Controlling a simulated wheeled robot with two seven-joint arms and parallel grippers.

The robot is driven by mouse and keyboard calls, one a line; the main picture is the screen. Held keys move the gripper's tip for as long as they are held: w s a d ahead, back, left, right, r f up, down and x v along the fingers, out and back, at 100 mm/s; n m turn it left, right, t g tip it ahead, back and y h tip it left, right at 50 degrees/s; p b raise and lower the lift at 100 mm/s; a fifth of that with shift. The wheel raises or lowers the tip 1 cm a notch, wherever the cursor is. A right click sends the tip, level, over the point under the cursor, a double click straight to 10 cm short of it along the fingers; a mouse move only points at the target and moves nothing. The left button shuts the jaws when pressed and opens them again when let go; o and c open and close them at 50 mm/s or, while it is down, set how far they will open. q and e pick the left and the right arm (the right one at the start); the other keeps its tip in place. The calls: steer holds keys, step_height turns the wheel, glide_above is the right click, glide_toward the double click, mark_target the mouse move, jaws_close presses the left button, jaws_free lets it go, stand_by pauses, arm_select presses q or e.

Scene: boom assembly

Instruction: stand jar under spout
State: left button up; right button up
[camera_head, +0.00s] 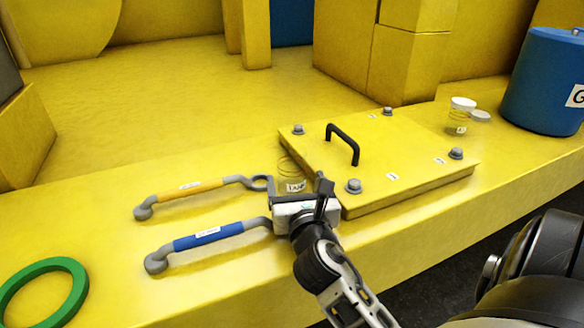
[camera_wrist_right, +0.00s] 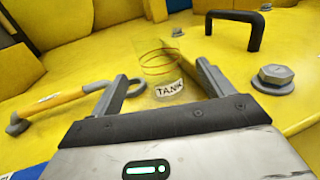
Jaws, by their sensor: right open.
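A clear jar (camera_head: 290,175) with a "TANK" label and thin reddish rings stands upright on the yellow surface, at the left edge of the raised cover plate. In the wrist view the jar (camera_wrist_right: 160,68) shows in line with the gap between the fingers. My right gripper (camera_head: 296,188) is open, with its fingers pointing at the jar from the near side. I cannot tell whether the fingertips reach around it or touch it. No spout can be made out. My left gripper is not in view.
The bolted cover plate (camera_head: 400,150) with a black handle (camera_head: 343,142) lies right. An orange-handled wrench (camera_head: 195,187) and a blue-handled wrench (camera_head: 208,236) lie left.

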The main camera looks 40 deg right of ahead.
steer(key=x, duration=0.7)
steer(key=shift+w+d+p, duration=0.15)
steer(key=shift+w+p, duration=0.15)
steer(key=shift+p, duration=0.05)
steer(key=shift+c, duration=0.3)
steer(key=c, duration=1)
steer(key=shift+c, duration=1)
steer(key=shift+r, duration=0.1)
